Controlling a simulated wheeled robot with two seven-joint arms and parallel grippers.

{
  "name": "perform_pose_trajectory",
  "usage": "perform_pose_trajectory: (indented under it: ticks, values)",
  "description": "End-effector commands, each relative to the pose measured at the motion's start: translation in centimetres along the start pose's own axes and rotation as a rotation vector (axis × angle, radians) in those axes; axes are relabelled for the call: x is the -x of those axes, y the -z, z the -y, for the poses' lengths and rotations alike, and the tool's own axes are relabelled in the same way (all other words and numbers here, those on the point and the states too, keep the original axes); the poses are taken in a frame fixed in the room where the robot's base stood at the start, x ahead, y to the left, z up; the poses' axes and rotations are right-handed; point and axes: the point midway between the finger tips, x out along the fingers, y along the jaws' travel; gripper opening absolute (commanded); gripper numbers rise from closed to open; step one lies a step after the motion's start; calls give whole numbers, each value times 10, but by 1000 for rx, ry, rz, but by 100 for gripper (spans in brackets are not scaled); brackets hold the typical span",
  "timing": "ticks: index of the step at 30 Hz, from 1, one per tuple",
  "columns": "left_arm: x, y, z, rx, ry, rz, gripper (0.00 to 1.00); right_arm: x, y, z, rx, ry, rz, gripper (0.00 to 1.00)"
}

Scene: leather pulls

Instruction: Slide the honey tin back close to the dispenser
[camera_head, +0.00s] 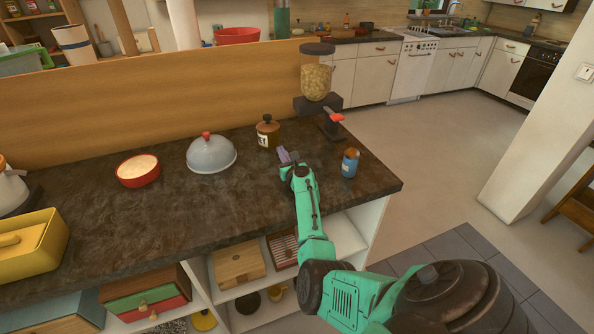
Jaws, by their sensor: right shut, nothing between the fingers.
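A small blue tin (350,163) with a dark top stands upright near the right end of the dark counter. Its label is too small to read, so I cannot confirm that it is the honey tin. The dispenser (317,83), with a clear tub of grain-like food, a dark base and a red-orange lever, stands behind the tin at the counter's back right. My right gripper (284,156) is shut and empty, low over the counter, left of the tin and apart from it. My left gripper is out of view.
A brown lidded jar (268,133) with a pale label stands just behind my right gripper. A grey dome (211,154) and a red bowl (138,171) stand further left. A wooden panel (150,101) runs along the back. The counter's right edge is near the tin.

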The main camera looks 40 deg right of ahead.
Motion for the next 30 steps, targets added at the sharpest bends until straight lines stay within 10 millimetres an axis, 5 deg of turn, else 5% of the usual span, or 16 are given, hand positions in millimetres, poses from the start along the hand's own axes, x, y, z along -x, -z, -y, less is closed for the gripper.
perform_pose_trajectory:
  ticks: [21, 30]
  values:
    - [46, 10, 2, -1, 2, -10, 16, 91, -2, 1, 0, 1, -1, 0]
    - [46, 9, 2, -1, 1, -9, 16, 96, -1, 1, 0, 0, 0, 0]
